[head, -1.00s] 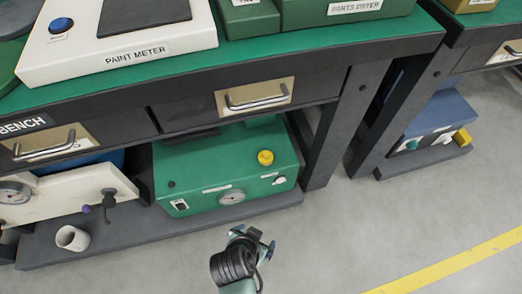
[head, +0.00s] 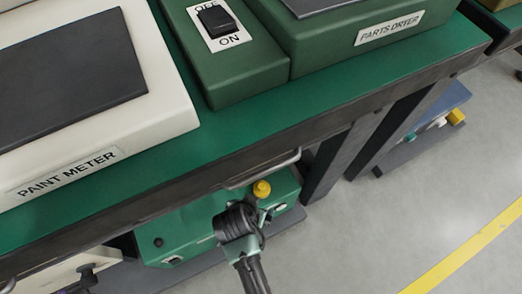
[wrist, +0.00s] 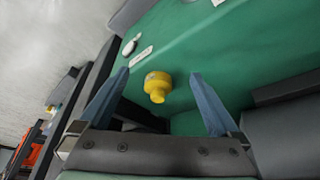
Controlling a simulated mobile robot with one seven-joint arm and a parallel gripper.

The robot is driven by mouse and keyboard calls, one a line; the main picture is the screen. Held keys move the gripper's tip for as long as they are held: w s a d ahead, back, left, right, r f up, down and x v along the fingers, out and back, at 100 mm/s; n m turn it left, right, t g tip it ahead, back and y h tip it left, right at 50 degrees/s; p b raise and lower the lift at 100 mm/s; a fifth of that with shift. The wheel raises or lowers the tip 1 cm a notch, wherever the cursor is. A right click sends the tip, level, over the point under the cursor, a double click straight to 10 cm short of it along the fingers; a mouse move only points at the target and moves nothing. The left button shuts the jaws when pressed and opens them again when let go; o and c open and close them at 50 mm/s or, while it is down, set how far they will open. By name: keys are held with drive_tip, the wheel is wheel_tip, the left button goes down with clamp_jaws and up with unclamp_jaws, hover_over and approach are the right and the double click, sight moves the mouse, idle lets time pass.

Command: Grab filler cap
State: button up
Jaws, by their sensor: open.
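The filler cap is a yellow, round, stepped knob (head: 261,188) on top of a green machine (head: 185,222) on the lower shelf under the bench. In the wrist view the yellow cap (wrist: 157,86) sits between my two blue fingers, a little beyond their tips, with no finger seen touching it. My gripper (wrist: 160,78) is open and empty. In the head view my arm reaches up to the green machine from below, and my wrist hides part of the machine's front; the fingers there are mostly hidden.
The bench top (head: 340,85) overhangs the machine, with a drawer handle (head: 262,170) just above the cap. A dark bench leg (head: 325,165) stands to the right. A paint meter (head: 90,95) and parts dryer (head: 370,30) sit on top. Open floor lies to the right.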

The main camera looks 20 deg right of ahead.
sight(262, 186)
drive_tip(key=shift+w+d+b, duration=0.3)
drive_tip(key=shift+w+d, duration=0.55)
drive_tip(key=shift+w, duration=0.05)
drive_tip(key=w+d+b, duration=0.2)
drive_tip(key=w, duration=0.1)
drive_tip(key=shift+d+f, duration=0.15)
drive_tip(key=shift+d, duration=0.2)
drive_tip(key=shift+d+f+b, duration=0.1)
drive_tip(key=shift+f+b, duration=0.3)
drive_tip(key=shift+f, duration=0.4)
drive_tip(key=shift+w+d+f, duration=0.15)
drive_tip(key=shift+w+f, duration=0.15)
drive_tip(key=shift+f, duration=0.15)
drive_tip(key=shift+c, duration=0.2)
drive_tip(key=c, duration=1.4)
drive_tip(key=shift+o, duration=0.2)
drive_tip(key=shift+r, duration=0.1)
